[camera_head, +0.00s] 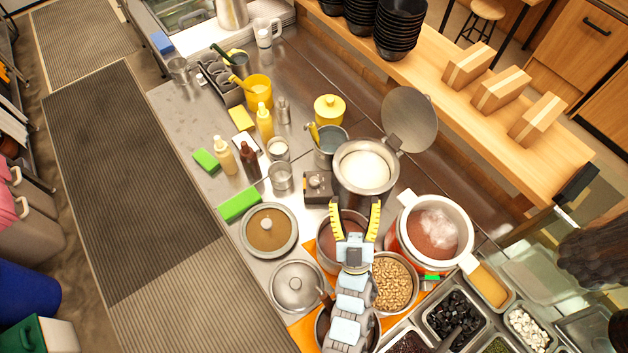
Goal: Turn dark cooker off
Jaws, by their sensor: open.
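The dark cooker (372,187) is a round dark-grey pot with its round lid (409,118) raised at the back right. White contents show inside it. A small dark control box (318,186) with a round knob sits at the cooker's left front. The knob's setting is too small to tell. My gripper (356,204) has yellow-lined fingers spread apart with nothing between them. It appears just in front of the cooker, to the right of and slightly below the control box in the picture. Whether it touches the cooker cannot be told.
A white pot (407,240) with reddish contents stands to the right. A metal cup (281,177) stands left of the control box. Bare counter (185,120) lies at the upper left.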

